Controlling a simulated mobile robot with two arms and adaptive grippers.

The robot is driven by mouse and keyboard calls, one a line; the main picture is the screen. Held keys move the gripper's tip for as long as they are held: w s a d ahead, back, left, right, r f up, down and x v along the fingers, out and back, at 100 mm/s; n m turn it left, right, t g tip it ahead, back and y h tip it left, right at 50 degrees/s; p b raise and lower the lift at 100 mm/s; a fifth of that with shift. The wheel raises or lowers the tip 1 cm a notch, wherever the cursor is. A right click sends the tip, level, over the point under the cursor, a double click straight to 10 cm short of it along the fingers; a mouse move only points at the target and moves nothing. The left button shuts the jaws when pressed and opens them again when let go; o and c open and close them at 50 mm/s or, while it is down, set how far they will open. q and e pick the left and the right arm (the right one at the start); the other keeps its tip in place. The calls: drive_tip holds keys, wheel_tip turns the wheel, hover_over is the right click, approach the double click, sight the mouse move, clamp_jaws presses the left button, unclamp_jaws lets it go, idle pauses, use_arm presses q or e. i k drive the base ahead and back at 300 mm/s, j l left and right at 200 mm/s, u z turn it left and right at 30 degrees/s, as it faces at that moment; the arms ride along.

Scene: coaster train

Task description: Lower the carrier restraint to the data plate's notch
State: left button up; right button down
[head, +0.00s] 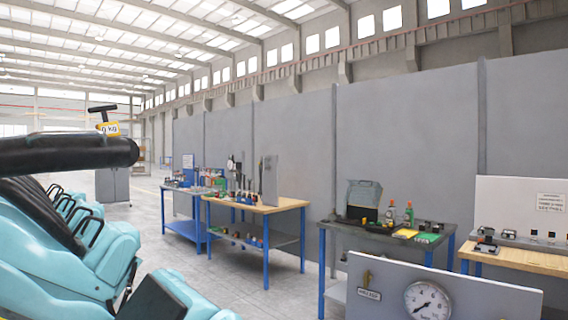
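The teal coaster train seats (95,250) fill the lower left, with several thin black bars (92,228) along the row. A thick black padded bar (65,152), which looks like a raised restraint, comes in from the left edge above them. A black T-shaped handle (103,113) stands over the bar's right part, with a yellow tag reading "0 KG" (108,129). I cannot tell whether the tag touches the bar. No data plate or notch can be made out. Neither of my grippers is in view.
A grey panel (385,290) with a round gauge (427,299) stands at the front right. Workbenches with tools line the grey wall: a dark-topped one (350,232), a wooden-topped one (255,206) and others. Bare grey floor (150,205) lies between the train and the benches.

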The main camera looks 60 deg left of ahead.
sight(37, 151)
drive_tip(key=u, duration=3.1)
drive_tip(key=i+j+u, duration=0.1)
drive_tip(key=j, duration=0.3)
drive_tip(key=i+j+u, duration=0.15)
drive_tip(key=j, duration=0.2)
drive_tip(key=i+j+u, duration=0.1)
drive_tip(key=j, duration=0.25)
drive_tip(key=i, duration=0.1)
